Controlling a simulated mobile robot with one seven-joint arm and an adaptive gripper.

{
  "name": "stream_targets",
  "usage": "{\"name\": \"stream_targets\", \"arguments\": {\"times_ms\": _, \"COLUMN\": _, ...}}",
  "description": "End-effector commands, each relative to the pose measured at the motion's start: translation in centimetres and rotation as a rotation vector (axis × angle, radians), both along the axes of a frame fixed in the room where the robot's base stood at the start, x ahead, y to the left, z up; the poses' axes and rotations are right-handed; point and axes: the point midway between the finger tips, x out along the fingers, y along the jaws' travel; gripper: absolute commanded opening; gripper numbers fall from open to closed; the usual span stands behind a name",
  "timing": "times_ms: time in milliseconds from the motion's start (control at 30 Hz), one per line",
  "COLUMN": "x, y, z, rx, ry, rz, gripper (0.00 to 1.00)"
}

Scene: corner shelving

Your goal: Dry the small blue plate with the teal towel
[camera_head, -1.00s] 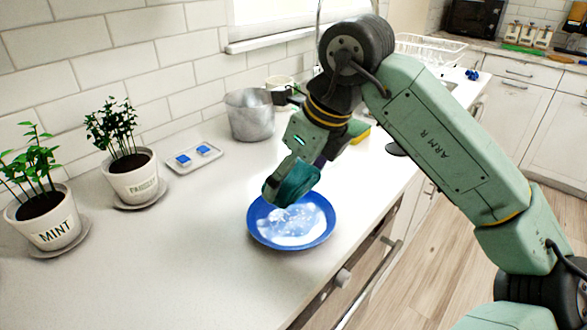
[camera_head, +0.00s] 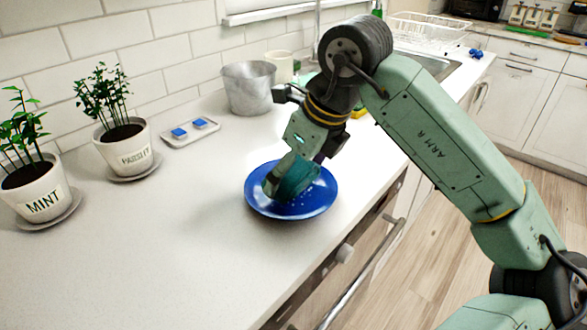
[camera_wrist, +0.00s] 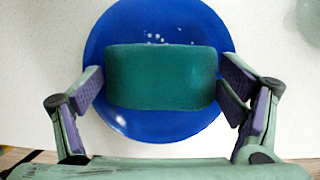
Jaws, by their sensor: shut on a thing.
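The small blue plate (camera_head: 316,199) lies flat on the counter in front of my arm. The teal towel (camera_head: 300,180) is a folded block held in my gripper (camera_head: 286,183), low over the plate; I cannot tell for sure if it touches it. In the wrist view the towel (camera_wrist: 162,77) sits between the two purple-padded fingers of my gripper (camera_wrist: 162,88) and covers the middle of the plate (camera_wrist: 150,25). A few white droplets show on the plate just beyond the towel, and one white spot shows near its lower left edge.
A grey metal pot (camera_head: 248,88) stands behind the plate near the wall. A small tray (camera_head: 190,132) with blue pieces, a parsley pot (camera_head: 123,148) and a mint pot (camera_head: 36,187) stand to the left. The counter in front of them is bare.

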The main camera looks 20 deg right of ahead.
Motion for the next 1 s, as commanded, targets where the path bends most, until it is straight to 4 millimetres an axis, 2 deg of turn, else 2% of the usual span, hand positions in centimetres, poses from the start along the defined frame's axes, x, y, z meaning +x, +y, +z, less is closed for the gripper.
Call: {"name": "stream_targets", "arguments": {"times_ms": 1000, "x": 0.0, "y": 0.0, "z": -1.0, "rx": 0.0, "ry": 0.0, "rz": 0.0, "gripper": 0.65}}
